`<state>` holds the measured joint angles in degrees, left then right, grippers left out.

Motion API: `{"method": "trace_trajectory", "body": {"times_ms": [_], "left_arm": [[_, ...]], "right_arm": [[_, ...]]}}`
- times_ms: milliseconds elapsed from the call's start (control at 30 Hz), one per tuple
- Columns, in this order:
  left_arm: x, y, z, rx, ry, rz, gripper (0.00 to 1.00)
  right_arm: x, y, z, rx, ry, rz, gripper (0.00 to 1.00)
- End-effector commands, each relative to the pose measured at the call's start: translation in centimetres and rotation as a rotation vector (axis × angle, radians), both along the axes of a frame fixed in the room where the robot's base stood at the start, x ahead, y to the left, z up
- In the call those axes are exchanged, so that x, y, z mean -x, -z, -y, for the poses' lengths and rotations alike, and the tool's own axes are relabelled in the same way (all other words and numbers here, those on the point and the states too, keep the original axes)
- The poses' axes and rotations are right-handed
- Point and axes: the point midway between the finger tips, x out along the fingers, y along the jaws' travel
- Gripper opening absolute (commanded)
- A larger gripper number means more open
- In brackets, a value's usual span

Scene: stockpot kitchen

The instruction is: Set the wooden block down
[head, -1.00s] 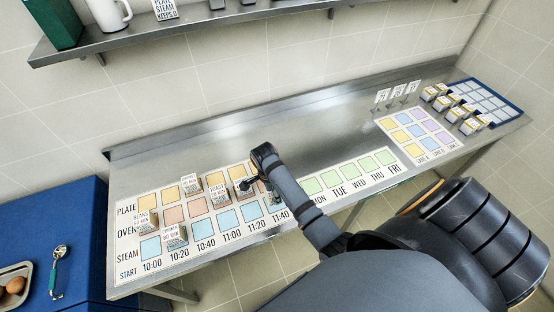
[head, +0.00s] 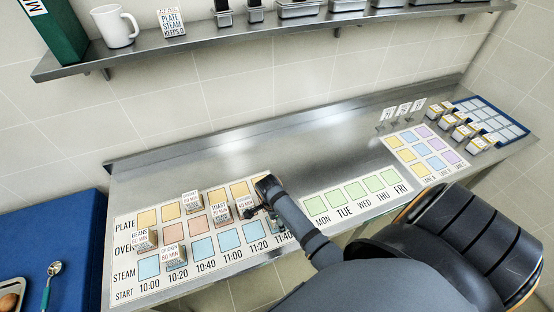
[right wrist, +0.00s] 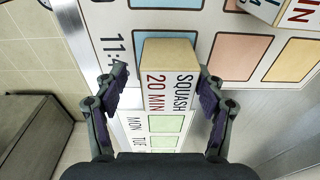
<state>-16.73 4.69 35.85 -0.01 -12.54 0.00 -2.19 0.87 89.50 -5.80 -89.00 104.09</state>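The wooden block (right wrist: 168,52), labelled SQUASH 20 MIN, stands between the fingers of my right gripper (right wrist: 164,85) in the right wrist view. A gap shows between the left finger and the block; the right finger is very close to its side. The gripper looks open around the block. In the head view the right gripper (head: 257,209) is low over the right part of the time chart (head: 126,287), with the labelled block (head: 243,204) beside it. The arm partly hides the cells there, and I cannot tell the block's exact cell. My left gripper is not in view.
Other labelled blocks (head: 190,202) (head: 146,239) (head: 175,256) (head: 220,214) stand on the chart, one close left of the gripper. A green weekday strip (head: 357,193) lies to the right. More blocks (head: 465,132) stand by a blue tray (head: 527,130).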

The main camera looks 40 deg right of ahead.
Motion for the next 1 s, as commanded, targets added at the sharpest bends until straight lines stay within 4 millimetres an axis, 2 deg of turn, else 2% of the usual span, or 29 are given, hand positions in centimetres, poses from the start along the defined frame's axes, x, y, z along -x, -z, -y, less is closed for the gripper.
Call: {"method": "trace_trajectory", "body": {"times_ms": [133,333,500,700,833,1000], "left_arm": [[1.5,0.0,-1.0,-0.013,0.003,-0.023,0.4],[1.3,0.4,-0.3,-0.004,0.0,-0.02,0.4],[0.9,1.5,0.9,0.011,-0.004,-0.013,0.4],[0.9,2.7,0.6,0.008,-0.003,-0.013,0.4],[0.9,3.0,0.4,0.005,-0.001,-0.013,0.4],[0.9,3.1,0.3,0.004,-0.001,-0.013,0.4]], "right_arm": [[-0.1,-0.1,0.0,0.0,0.0,0.001,0.71],[-0.2,-0.9,-0.1,0.0,0.0,0.004,0.71],[-0.3,-4.4,-0.5,0.0,0.001,0.007,0.71],[-0.4,-9.0,-1.1,0.0,0.0,0.006,0.71],[-0.5,-11.0,-1.3,0.0,-0.001,0.005,0.71],[-0.3,-12.0,-1.4,0.0,0.0,0.001,0.71]]}}
